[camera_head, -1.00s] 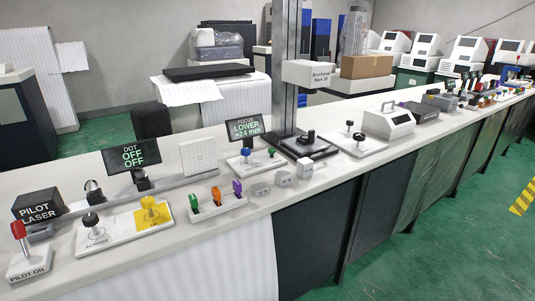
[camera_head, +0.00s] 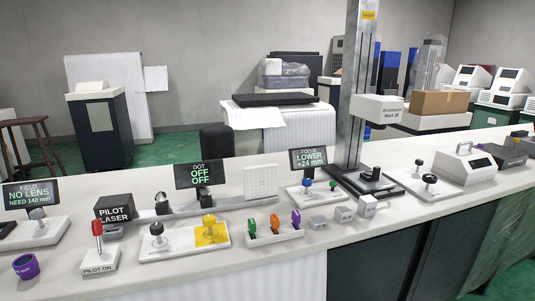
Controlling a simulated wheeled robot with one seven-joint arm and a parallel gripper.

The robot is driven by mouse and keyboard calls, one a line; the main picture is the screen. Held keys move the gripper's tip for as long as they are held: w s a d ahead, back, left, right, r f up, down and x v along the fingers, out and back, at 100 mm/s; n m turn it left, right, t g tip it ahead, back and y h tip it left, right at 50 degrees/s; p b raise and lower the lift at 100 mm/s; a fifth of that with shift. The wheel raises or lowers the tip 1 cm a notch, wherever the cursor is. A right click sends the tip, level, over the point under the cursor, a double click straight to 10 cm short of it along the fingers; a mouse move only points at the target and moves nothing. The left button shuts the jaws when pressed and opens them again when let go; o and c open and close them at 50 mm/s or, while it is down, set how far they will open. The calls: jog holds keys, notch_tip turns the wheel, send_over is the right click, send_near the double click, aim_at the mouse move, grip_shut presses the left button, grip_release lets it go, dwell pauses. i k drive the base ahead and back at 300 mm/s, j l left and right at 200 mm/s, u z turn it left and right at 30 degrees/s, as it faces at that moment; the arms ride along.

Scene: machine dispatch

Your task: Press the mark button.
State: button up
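No button with a readable "mark" label shows. A yellow knob (camera_head: 209,220) stands on a yellow panel (camera_head: 211,241), whose lettering is too small to read. A black knob (camera_head: 156,229) stands to its left on the same white base. Farther left a red-topped lever (camera_head: 97,230) stands on a white base lettered PILOT ON. A marking machine (camera_head: 377,109) with a white head on a tall grey column stands farther right; lettering on its head appears to include Mark. My gripper is not in view.
Screens read OFF OFF (camera_head: 198,174), LOWER +24 mm (camera_head: 308,158) and NO LENS, NEED 140 mm (camera_head: 31,194).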

aim_at(333, 184)
jog(key=i+z, duration=0.1)
jog(key=i, duration=1.5)
